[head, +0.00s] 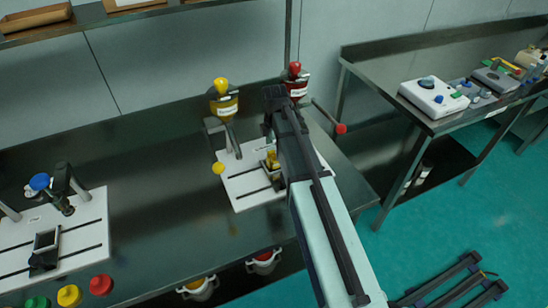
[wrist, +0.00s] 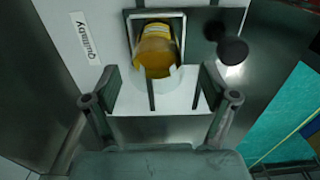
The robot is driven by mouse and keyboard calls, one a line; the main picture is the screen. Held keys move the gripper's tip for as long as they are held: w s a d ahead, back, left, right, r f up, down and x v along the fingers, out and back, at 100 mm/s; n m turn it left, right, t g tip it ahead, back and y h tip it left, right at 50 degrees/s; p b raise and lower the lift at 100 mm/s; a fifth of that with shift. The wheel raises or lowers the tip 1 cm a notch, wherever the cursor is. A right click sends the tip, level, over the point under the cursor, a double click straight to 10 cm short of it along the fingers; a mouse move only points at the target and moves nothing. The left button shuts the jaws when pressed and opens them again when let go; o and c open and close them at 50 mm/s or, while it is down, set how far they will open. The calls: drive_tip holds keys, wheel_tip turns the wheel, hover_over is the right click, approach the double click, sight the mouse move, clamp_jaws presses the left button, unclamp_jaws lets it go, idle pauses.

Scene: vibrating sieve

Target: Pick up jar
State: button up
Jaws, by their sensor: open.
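The jar (wrist: 156,50) is a yellow jar with a clear end, seen from above in the wrist view. Nothing is visibly held. In the head view my arm hides the fingertips.
A black knob (wrist: 232,50) stands just right of the jar. Yellow-topped (head: 222,100) and red-topped (head: 296,80) dispensers stand behind the plate. Another white plate with a clamp device (head: 60,190) is at left. Coloured buttons (head: 70,295) line the bench front. The bench between the plates is clear.

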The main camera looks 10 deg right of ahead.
sight(274, 158)
drive_tip(key=shift+w+f+p, duration=0.2)
drive_tip(key=shift+f+p, duration=0.75)
drive_tip(key=shift+f, duration=1.95)
drive_tip(key=c, duration=1.4)
drive_tip(key=shift+o, duration=0.2)
drive_tip(key=shift+r, duration=0.1)
